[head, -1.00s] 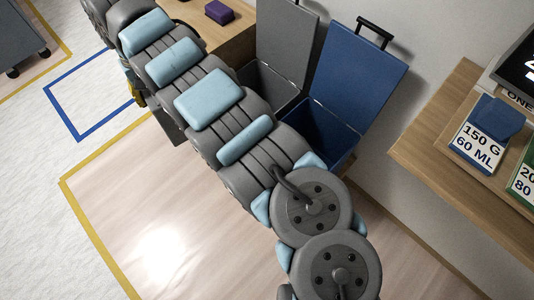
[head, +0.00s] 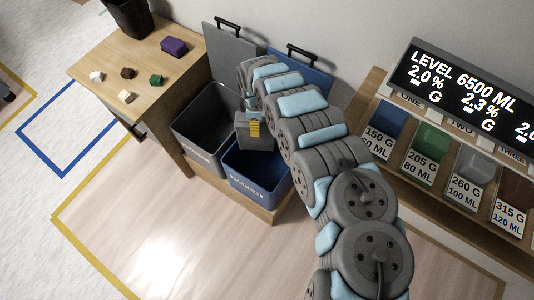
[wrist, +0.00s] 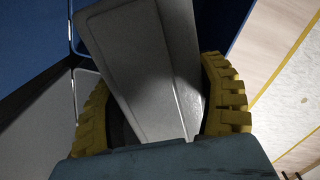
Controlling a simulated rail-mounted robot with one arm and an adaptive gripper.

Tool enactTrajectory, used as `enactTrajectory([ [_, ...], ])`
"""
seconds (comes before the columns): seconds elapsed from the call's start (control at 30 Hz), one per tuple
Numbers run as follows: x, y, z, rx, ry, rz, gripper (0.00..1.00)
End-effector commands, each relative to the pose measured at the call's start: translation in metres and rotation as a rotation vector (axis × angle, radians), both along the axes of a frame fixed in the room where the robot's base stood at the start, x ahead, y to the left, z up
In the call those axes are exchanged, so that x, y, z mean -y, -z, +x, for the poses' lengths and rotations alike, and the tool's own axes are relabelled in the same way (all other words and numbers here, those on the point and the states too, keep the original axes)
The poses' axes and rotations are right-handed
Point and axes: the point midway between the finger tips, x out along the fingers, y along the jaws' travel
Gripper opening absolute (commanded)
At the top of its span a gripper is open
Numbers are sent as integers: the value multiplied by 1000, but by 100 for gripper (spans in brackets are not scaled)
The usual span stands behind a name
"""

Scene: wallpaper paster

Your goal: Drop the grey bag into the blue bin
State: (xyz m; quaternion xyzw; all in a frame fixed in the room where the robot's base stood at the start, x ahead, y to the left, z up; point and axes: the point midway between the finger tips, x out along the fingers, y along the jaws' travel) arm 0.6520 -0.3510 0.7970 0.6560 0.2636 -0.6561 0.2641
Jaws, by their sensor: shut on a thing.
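The grey bag (head: 265,144) is a grey block-like packet held in my gripper (head: 254,129). In the wrist view the bag (wrist: 145,65) sits between my two yellow ridged fingers, which touch its sides. The blue bin (head: 252,182) stands open on a low wooden platform, its blue lid (head: 312,86) raised behind it. In the head view my gripper and the bag appear over the back left part of the blue bin's opening, near the grey bin. The bag's exact height above the rim is hard to tell. My arm covers part of the blue bin's right side and lid.
An open grey bin (head: 190,148) with a raised grey lid (head: 233,50) stands directly left of the blue bin. A wooden table (head: 105,68) holds a purple block (head: 174,46) and several small pieces. A shelf with labelled coloured containers (head: 428,142) and a display (head: 455,90) is at right.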

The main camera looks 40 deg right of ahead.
Motion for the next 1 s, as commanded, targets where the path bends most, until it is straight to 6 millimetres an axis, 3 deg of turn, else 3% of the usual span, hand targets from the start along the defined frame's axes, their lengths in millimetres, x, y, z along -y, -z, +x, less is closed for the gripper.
enactTrajectory([
  [0.4, 29, 34, -29, -1, -179, 3, 33],
  [0.67, 31, 47, -30, 0, -188, 0, 33],
  [1.0, 32, 83, -29, 3, -186, -1, 33],
])
